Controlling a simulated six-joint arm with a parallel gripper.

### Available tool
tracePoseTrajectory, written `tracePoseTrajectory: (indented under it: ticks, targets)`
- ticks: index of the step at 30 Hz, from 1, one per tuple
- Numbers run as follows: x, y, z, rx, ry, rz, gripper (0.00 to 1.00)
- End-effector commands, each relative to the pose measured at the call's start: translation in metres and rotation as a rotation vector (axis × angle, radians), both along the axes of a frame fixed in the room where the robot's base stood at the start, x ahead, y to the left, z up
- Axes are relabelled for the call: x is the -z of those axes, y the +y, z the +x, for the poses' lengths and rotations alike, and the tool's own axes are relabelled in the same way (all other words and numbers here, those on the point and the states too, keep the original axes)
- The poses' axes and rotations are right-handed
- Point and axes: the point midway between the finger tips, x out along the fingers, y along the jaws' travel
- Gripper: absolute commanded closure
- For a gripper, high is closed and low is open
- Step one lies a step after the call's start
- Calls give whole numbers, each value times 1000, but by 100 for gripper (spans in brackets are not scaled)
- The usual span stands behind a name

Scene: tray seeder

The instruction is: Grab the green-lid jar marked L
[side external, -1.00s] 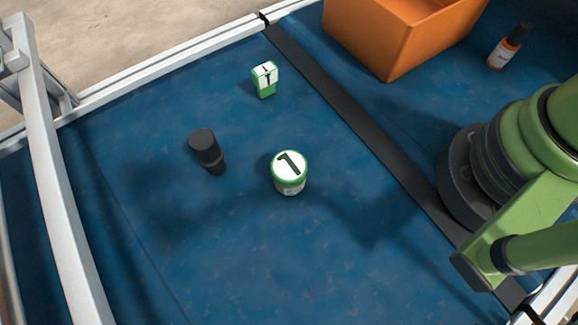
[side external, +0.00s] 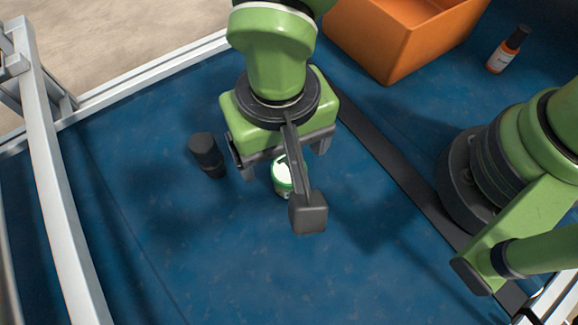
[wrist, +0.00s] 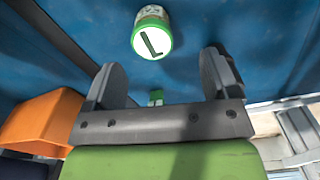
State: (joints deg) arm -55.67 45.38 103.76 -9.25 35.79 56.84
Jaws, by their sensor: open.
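The jar marked L (wrist: 152,38) has a white top with a black L and a green rim. In the wrist view it stands upright on the blue mat, beyond the fingertips. In the side view the jar (side external: 279,177) is partly hidden by my wrist camera and its bracket. My gripper (side external: 283,160) is over the jar, pointing down, with its fingers apart. In the wrist view my gripper (wrist: 163,64) is open and empty, and the jar appears ahead of the gap between the fingers.
A black bottle (side external: 206,155) stands just left of my gripper. A small green item (wrist: 156,97) shows between the fingers. An orange bin (side external: 370,45) and an orange bottle with a black cap (side external: 505,52) are beyond the black strip (side external: 385,155). The front mat is clear.

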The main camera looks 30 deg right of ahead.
Motion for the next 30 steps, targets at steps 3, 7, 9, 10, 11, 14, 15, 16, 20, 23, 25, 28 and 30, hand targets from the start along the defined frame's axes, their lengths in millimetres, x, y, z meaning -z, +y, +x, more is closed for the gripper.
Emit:
tracePoseTrajectory:
  ticks: [3, 7, 9, 10, 11, 14, 15, 16, 20, 23, 25, 28, 30]
  targets:
    - [19, -1, -1, 1, 3, -4, 19]
    - [32, -2, 0, 1, 1, -2, 19]
    - [36, -2, -1, 0, 1, -1, 19]
    - [39, -3, -1, 0, 1, -2, 19]
    - [43, -4, -2, 1, 3, -4, 19]
    - [59, -8, -4, 2, 4, -4, 19]
    - [65, -10, -5, 1, 4, -4, 19]
    - [69, -9, -5, 0, 3, -3, 19]
    - [82, -9, -5, 2, 2, -1, 19]
    - [85, -8, -5, 2, 1, 0, 19]
    - [85, -8, -5, 2, 1, 1, 19]
    - [85, -8, -5, 2, 1, 1, 19]
    - [85, -8, -5, 2, 1, 1, 35]
